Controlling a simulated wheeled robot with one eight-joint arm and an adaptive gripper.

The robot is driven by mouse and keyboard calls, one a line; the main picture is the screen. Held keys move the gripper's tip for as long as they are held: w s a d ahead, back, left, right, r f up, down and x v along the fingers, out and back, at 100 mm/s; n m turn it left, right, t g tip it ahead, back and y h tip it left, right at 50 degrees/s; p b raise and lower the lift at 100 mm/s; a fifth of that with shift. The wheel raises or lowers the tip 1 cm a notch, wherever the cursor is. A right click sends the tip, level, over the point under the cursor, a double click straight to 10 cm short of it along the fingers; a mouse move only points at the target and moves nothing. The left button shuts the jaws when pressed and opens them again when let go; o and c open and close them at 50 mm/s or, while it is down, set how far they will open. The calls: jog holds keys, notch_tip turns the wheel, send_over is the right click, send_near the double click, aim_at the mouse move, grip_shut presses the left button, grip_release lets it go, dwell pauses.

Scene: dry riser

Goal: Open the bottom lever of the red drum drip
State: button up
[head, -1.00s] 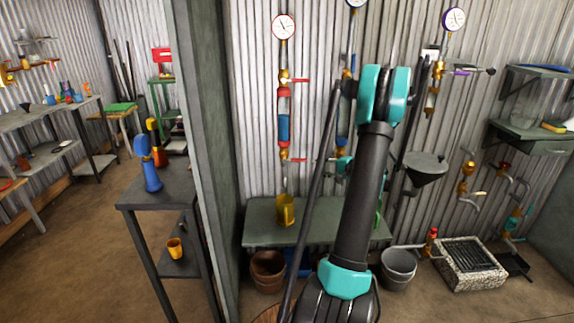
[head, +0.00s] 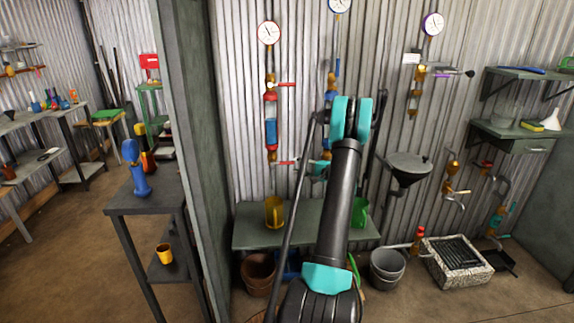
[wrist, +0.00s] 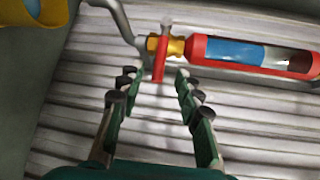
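The red drum drip (head: 271,120) hangs upright on the corrugated wall, a red-framed sight tube with blue liquid. Its bottom lever (head: 284,162) is a short red bar pointing right from the brass valve (head: 271,156). In the wrist view the tube (wrist: 245,52) lies sideways, and the red lever (wrist: 159,66) points down from the brass valve. My gripper (wrist: 156,77) is open, with the lever's end between or just beyond its fingertips; contact is not clear. In the head view my arm partly hides the gripper.
A yellow mug (head: 275,212) stands on the green bench (head: 250,236) below the drip; a green mug (head: 360,212) is to its right. A second drip (head: 330,110) is close behind my arm. A top red lever (head: 287,85) sits above the drum. A partition post stands left.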

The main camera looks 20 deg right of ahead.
aim_at(289, 163)
jog(key=x, duration=0.7)
jog(key=shift+w+a, duration=0.1)
jog(key=shift+w, duration=0.15)
grip_shut()
